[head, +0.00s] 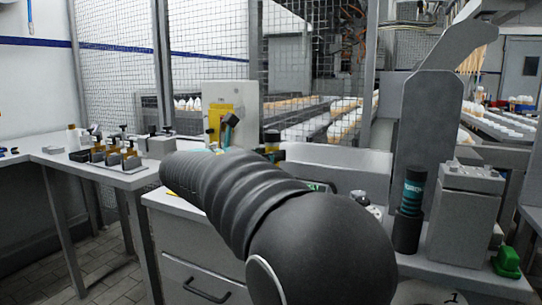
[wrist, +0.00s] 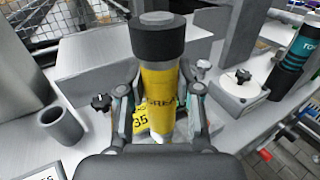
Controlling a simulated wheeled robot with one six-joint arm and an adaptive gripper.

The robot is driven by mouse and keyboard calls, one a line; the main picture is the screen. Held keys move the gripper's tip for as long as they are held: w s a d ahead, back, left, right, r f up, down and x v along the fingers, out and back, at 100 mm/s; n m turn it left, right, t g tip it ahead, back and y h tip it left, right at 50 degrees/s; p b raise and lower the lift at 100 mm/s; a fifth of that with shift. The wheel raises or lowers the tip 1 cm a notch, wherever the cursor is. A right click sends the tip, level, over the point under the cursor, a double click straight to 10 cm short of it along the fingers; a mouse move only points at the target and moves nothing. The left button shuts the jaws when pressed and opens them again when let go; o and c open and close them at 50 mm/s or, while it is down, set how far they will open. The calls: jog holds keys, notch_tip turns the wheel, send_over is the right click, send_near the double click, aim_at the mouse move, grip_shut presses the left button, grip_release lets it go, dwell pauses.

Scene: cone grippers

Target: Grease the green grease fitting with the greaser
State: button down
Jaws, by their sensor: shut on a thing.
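The greaser (wrist: 160,88) is a yellow cylinder with a black cap and dark lettering, in the middle of the wrist view. My gripper (wrist: 158,95) is shut around its yellow body, one finger on each side. The black cap points away from my wrist. In the head view my dark arm hides most of the gripper; a black-topped yellow piece (head: 272,146) shows just beyond the arm. A green piece (head: 508,260) sits on the counter at the far right of the head view, well apart from my gripper. I cannot make out its fitting shape.
A black and teal tool (head: 412,192) stands upright beside a grey block (head: 466,208). A white block with a black knob (wrist: 240,86) and a grey cup (wrist: 62,125) flank the greaser. Small bottles and holders stand on the left table (head: 85,172). A mesh fence is behind.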

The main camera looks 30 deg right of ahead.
aim_at(271, 132)
jog(key=shift+r+p, duration=0.55)
jog(key=shift+r, duration=2.4)
